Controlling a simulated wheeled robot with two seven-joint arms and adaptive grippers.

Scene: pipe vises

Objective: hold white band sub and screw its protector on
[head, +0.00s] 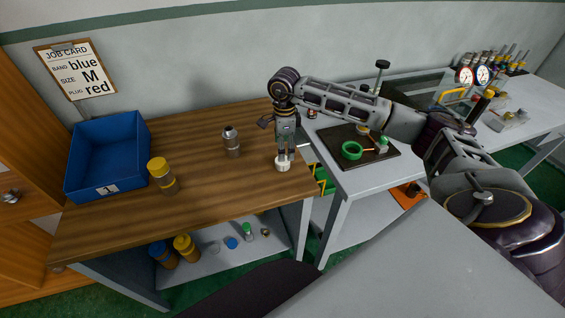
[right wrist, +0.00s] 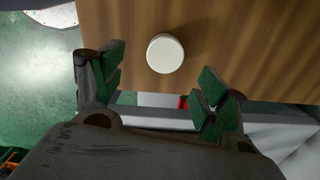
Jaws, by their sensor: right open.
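A white round cap, which looks like the protector (head: 283,165), sits near the front right of the wooden bench. It also shows as a pale disc in the right wrist view (right wrist: 165,53). My right gripper (head: 285,154) is directly above it, fingers pointing down. In the right wrist view the green-padded fingers (right wrist: 163,78) are spread apart and empty, with the cap just beyond their tips. A grey metal sub (head: 232,143) with a pale top stands upright left of the gripper; I cannot clearly tell its band colour. My left gripper is not in view.
A yellow-topped sub (head: 162,175) and a blue bin (head: 107,157) stand on the bench's left. The lower shelf (head: 215,250) holds several subs and caps. A dark mat (head: 345,133) with a green ring (head: 351,150) lies on the right-hand table.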

